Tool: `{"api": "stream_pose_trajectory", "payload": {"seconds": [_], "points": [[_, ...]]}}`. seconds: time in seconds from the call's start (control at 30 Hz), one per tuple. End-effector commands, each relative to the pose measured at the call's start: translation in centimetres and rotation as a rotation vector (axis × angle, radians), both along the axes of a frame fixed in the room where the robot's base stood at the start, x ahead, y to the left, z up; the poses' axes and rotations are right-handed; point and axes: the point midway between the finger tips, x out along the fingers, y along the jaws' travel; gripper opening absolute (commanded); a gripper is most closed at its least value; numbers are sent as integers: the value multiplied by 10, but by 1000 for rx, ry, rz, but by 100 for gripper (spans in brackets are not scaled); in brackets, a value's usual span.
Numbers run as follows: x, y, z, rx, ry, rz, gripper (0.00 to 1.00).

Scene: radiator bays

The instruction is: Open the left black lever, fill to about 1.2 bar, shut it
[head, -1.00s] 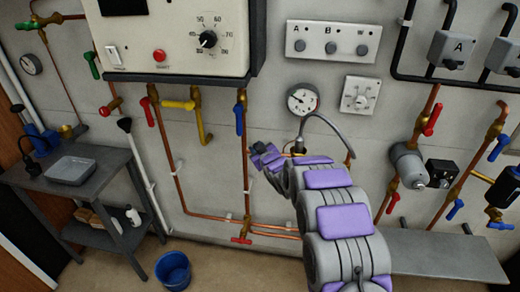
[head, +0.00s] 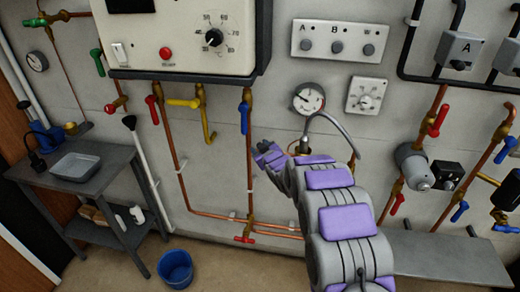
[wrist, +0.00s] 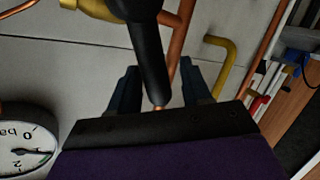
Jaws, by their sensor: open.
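In the wrist view a black lever (wrist: 147,45) hangs from a brass fitting (wrist: 95,8) and reaches down between my gripper's two dark fingers. My gripper (wrist: 163,92) is open, with a finger on each side of the lever, and neither is closed on it. In the head view my gripper (head: 268,155) is small, in front of the pipes below the gauge; my arm hides the black levers there. The round white pressure gauge (head: 308,98) is on the wall. It also shows in the wrist view (wrist: 25,150), marked in bar and partly cut off; I cannot read its value surely.
A blue-handled valve (head: 244,117) is left of my gripper, and a yellow lever (head: 208,130) lies further left. A grey braided hose (head: 338,122) arches over my arm. A grey bench (head: 445,258) is at lower right, a blue bucket (head: 175,268) on the floor.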

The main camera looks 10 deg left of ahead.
Motion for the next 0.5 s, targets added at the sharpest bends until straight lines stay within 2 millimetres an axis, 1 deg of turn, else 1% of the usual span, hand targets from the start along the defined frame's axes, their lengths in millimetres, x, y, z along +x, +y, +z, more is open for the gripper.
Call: {"api": "stream_pose_trajectory", "payload": {"seconds": [0.13, 0.23, 0.5], "points": [[-4, -3, 2, 1, 0, 0, 48], [-11, -8, 7, 1, -1, -2, 48], [-44, -24, 15, -2, 3, 0, 48]]}}
